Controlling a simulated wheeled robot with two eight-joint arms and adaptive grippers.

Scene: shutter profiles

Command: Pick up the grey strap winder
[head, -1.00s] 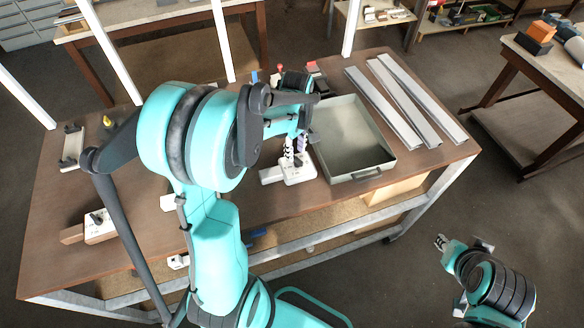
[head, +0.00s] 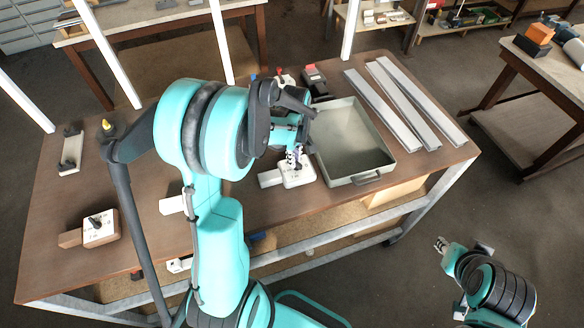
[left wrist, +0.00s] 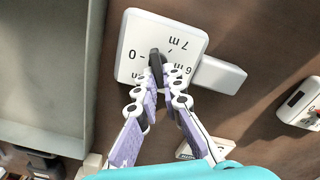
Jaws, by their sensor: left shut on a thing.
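My left gripper (head: 296,155) is over a pale square block (head: 298,174) beside the tray. In the left wrist view, its fingers (left wrist: 160,80) are shut on the dark knob (left wrist: 155,62) on the face of this block (left wrist: 135,38), which is marked "0", "6 m" and "7 m". A pale bar sticks out from the block's side. I cannot tell for sure which thing is the grey strap winder; a light plate with dark ends (head: 70,153) lies at the table's left back. My right gripper (head: 440,244) is far off at the lower right, away from the table, too small to read.
An open grey-green tray (head: 349,138) stands right of the block. Several long grey profiles (head: 398,100) lie at the table's right. A similar marked block (head: 99,228) with a dark knob lies at the left front. Small dark and red items stand behind the tray.

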